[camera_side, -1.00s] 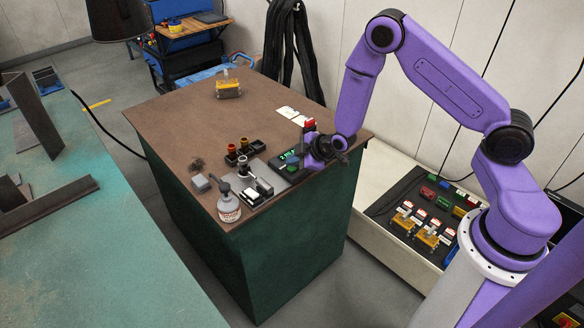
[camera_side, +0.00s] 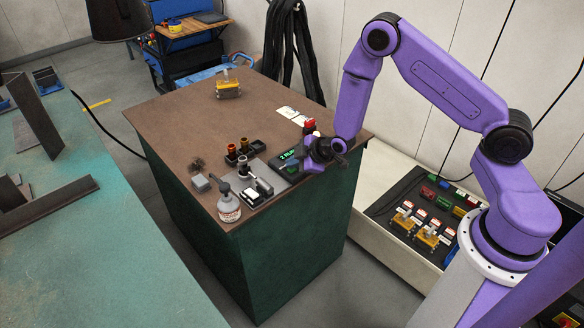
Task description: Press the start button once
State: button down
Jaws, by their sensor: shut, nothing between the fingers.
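A small dark control box with a lit green display (camera_side: 287,155) sits at the right edge of the brown bench top (camera_side: 185,100). A green part (camera_side: 291,168), perhaps the start button, shows on the box just below the display. My gripper (camera_side: 306,161) is shut and empty, over the right side of the box. Its fingertips are small and partly merge with the dark box. I cannot tell whether they touch the button.
A red-topped post (camera_side: 309,124) stands close behind my gripper. A yellow block (camera_side: 228,88) sits at the back. The middle of the bench is clear.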

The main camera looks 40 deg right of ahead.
aim_at(294, 170)
jog(key=shift+r, duration=0.1)
dwell(0.3)
jog(key=shift+r, duration=0.75)
jog(key=shift+r, duration=2.5)
